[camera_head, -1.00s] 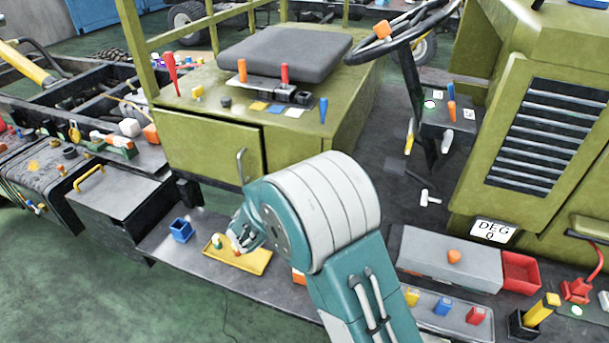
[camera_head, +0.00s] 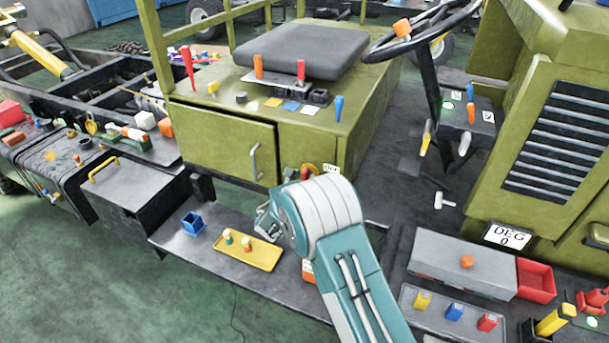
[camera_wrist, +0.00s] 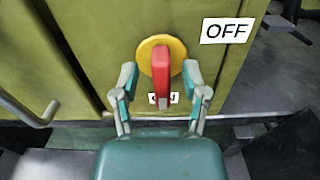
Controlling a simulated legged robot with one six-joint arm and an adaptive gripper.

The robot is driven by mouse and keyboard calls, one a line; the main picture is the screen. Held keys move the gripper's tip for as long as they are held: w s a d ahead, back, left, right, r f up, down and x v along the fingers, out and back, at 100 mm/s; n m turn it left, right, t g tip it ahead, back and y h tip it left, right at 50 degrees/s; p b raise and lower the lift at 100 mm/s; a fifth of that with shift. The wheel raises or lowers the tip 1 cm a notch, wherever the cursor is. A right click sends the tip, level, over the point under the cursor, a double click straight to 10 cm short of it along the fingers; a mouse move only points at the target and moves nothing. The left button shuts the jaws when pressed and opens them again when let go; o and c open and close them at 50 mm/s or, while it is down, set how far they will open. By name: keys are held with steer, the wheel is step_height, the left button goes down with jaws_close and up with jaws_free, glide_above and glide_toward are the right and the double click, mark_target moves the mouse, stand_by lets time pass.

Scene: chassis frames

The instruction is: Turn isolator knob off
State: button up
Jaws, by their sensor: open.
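The isolator knob (camera_wrist: 167,78) is a red handle on a round yellow disc, on the green panel in the wrist view. Its handle hangs vertically, over a white label partly hidden behind its lower end, which seems to read ON. A white OFF label (camera_wrist: 227,31) is up and to the right of the knob. In the head view the knob (camera_head: 308,170) shows partly above my arm. My gripper (camera_wrist: 159,76) is open, with one finger on each side of the knob. I cannot tell whether the fingers touch it.
A grey vertical handle (camera_head: 254,161) is on the green door left of the knob. A yellow tray (camera_head: 262,257) and blue bin (camera_head: 193,223) sit on the low ledge. A grey box (camera_head: 437,258) is at right.

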steer(key=shift+w+d, duration=0.25)
steer(key=shift+w, duration=0.35)
jaws_close()
